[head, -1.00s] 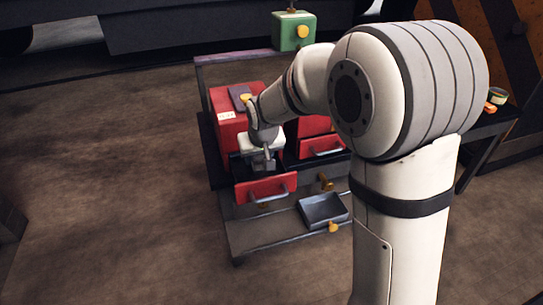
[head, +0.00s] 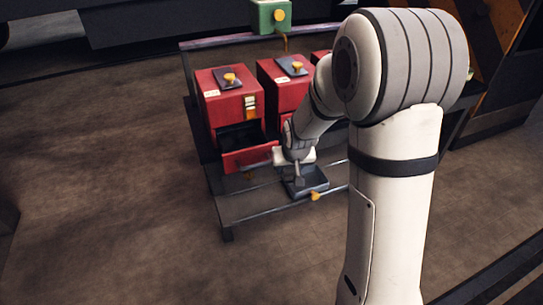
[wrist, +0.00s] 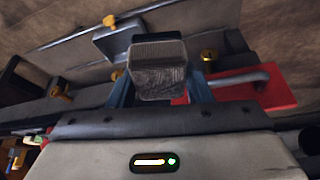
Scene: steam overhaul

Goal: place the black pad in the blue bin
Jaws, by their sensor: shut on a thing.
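My gripper (head: 299,180) points down over the blue-grey bin (head: 321,186), a shallow tray with a yellow knob on its front. In the wrist view my gripper (wrist: 160,92) is shut on the black pad (wrist: 158,68), a dark grey, rough-textured block between the two blue-grey fingers. The bin (wrist: 105,42) shows beyond the pad there, partly hidden by it. In the head view the pad is small and hard to tell from the fingers. I cannot tell its height above the bin.
A red cabinet (head: 228,98) has its lower drawer (head: 250,160) pulled open, left of my gripper. A second red cabinet (head: 284,92) stands beside it, partly behind my arm. A green box (head: 270,17) stands at the back. The floor at left is clear.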

